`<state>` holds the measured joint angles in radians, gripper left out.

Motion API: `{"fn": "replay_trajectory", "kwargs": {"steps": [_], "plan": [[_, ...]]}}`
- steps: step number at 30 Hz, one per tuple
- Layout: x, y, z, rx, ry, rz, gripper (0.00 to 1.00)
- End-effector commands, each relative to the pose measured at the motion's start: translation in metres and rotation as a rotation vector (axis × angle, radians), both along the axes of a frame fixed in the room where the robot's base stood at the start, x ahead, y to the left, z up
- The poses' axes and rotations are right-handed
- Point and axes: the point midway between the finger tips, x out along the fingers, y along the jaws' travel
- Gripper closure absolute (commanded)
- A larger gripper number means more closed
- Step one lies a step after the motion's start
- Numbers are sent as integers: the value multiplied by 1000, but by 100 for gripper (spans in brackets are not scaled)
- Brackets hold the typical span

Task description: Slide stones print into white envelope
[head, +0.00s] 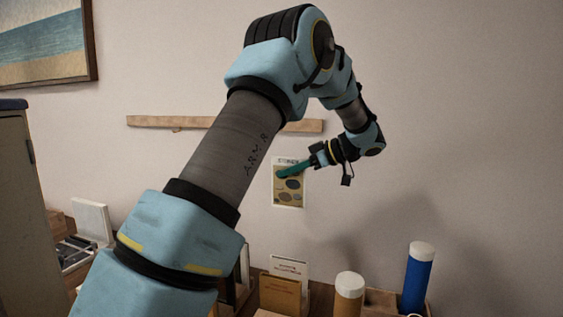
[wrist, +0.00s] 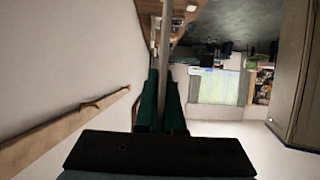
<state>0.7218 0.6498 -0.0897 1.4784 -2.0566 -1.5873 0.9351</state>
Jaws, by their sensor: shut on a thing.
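The stones print (head: 289,200) is a small cream card with a heading and pictures of grey and tan stones. It hangs upright in the air in the head view. My gripper (head: 284,174), with green fingers, is shut on its upper part. In the wrist view the green fingers (wrist: 160,95) are close together, and a thin pale strip (wrist: 166,38) between them looks like the print edge-on. Below the print, a white upright piece with lettering (head: 288,267) stands behind a brown one (head: 280,296); it may be the white envelope, but its lettering is unreadable and its opening cannot be made out.
A blue tube with a white cap (head: 418,280) and a tan tube (head: 348,296) stand to the right of the upright pieces. A wooden wall rail (head: 150,122) runs behind my arm. A white block (head: 91,222) and a cabinet (head: 20,215) are at left. Air around the print is clear.

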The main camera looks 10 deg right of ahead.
Motion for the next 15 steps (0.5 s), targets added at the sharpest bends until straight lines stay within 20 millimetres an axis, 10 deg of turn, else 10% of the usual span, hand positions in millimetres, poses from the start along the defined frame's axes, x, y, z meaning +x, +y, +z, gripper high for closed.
{"fn": "replay_trajectory", "kwargs": {"steps": [15], "plan": [[0, 1, -69, 2, 1, 0, 100]]}}
